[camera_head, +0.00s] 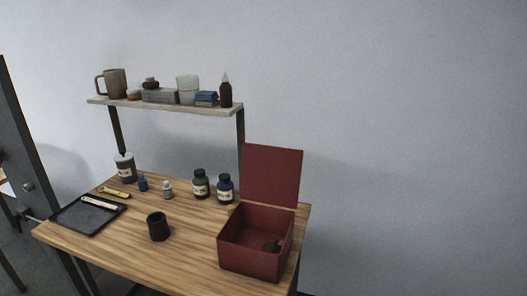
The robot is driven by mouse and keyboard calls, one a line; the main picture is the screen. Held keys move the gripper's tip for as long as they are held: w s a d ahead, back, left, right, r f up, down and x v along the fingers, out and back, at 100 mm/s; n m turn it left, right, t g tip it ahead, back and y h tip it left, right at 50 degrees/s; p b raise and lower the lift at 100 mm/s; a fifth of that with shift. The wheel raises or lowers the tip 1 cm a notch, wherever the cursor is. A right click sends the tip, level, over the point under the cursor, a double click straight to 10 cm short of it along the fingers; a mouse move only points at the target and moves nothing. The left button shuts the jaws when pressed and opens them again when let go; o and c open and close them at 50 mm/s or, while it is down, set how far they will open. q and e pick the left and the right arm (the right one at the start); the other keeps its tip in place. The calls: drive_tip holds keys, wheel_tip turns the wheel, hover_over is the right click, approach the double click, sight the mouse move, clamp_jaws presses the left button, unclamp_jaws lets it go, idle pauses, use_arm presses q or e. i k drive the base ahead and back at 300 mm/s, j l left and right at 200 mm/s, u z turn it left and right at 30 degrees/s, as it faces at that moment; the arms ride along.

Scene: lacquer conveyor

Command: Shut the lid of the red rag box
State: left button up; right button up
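The red rag box (248,262) stands at the right end of the wooden table. Its lid (272,176) is open and stands nearly upright at the back of the box. A small dark thing (271,246) lies inside the box; I cannot tell what it is. Neither of my grippers is in view.
On the wooden table (187,246) stand a black cup (157,227), several bottles and jars such as a dark green one (201,184), and a black tray (74,216) at left. A shelf (170,106) with a mug (115,83) is above the back.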

sight(271, 176)
drive_tip(key=i+l+z, duration=0.2)
drive_tip(key=z, duration=0.15)
drive_tip(key=i+l+z, duration=0.35)
drive_tip(key=i+z, duration=0.15)
drive_tip(key=z, duration=0.2)
drive_tip(key=i+l, duration=0.05)
